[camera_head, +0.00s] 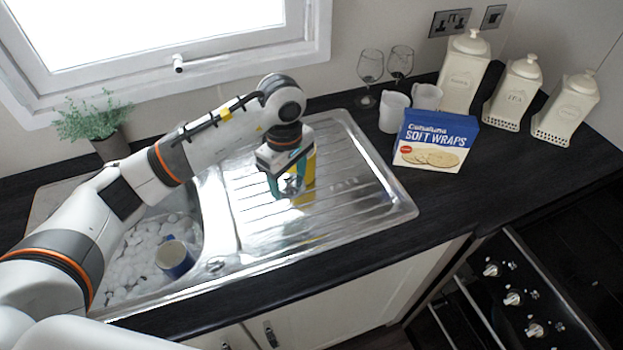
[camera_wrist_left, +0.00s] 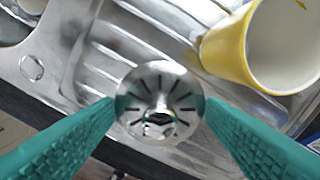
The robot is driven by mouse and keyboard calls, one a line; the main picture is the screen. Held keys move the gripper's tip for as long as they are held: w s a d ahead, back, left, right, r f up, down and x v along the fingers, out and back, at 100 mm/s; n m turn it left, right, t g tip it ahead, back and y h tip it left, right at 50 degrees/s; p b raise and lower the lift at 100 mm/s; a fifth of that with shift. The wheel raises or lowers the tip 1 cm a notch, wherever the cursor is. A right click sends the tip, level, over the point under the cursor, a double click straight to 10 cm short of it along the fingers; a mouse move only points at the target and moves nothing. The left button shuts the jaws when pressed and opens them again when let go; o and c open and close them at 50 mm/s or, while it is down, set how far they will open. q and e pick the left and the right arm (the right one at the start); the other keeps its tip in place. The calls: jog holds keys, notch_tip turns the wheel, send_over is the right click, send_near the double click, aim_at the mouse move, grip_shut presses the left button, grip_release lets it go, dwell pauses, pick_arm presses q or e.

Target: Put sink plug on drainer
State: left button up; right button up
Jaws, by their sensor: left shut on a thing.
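The sink plug (camera_wrist_left: 158,100) is a round silver metal disc with dark slots. My left gripper (camera_wrist_left: 160,108) is shut on it, with a teal finger at each side of the disc. In the head view the plug (camera_head: 291,184) shows below the left gripper (camera_head: 288,176), over the drainer. The ribbed metal drainer (camera_head: 353,205) lies right of the sink bowl; I cannot tell whether the plug touches it. A yellow cup (camera_wrist_left: 226,50) is beside the plug in the wrist view, and its yellow side shows behind the gripper in the head view (camera_head: 309,168). My right gripper is not in view.
The sink bowl (camera_head: 203,205) holds white foam and a blue mug (camera_head: 175,258). A soft wraps box (camera_head: 435,141), white mugs (camera_head: 393,111), wine glasses (camera_head: 370,66) and cream canisters (camera_head: 465,72) stand right of the drainer. The drainer's right part is clear.

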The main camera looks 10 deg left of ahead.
aim_at(286, 186)
pick_arm(q)
jog(key=f, duration=0.2)
jog(key=f+p, duration=0.1)
jog(key=f, duration=0.1)
jog(key=shift+s+a, duration=0.2)
jog(key=shift+a, duration=0.15)
jog(key=shift+d+f, duration=0.1)
jog(key=shift+f, duration=0.55)
notch_tip(286, 186, down, 2)
jog(key=shift+f+p, duration=0.2)
jog(key=shift+p, duration=0.4)
jog(key=shift+w+f, duration=0.1)
jog(key=shift+f, duration=0.15)
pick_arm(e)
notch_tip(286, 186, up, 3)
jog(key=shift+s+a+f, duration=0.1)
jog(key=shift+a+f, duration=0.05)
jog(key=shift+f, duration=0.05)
pick_arm(q)
jog(key=shift+f, duration=0.1)
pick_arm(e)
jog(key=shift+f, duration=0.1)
pick_arm(q)
jog(key=shift+f+b, duration=0.15)
jog(key=shift+b, duration=0.2)
jog(key=o, duration=1)
